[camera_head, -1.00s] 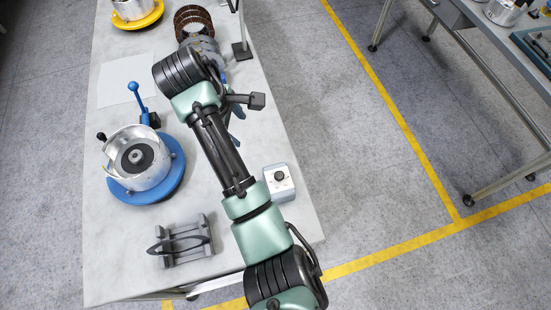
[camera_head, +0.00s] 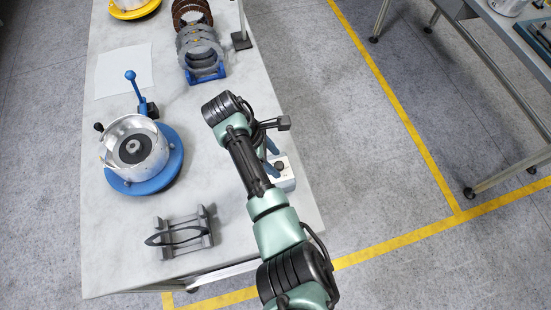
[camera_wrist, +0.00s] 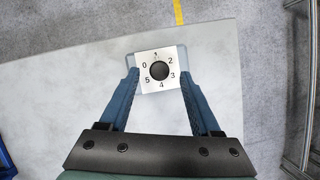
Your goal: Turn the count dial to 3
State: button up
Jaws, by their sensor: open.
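The count dial is a black round knob (camera_wrist: 159,70) on a white plate (camera_wrist: 146,87) with the numbers 0 to 5 around it. A small mark shows by the 1 at the top, but I cannot clearly read where the knob points. In the head view the dial's small light box (camera_head: 286,180) stands near the table's right edge, partly behind my arm. My gripper (camera_wrist: 158,72) is open, its blue fingers spread on either side of the plate in the wrist view. It also shows in the head view (camera_head: 271,150). It holds nothing; its height above the dial is hard to tell.
A silver drum on a blue round base (camera_head: 168,176) with a blue lever stands at the left. A grey stand with a ring (camera_head: 183,237) is at the front. A blue rack of rings (camera_head: 207,75) stands farther back. The table middle is clear.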

jog(key=shift+x, duration=0.8)
grip_shut()
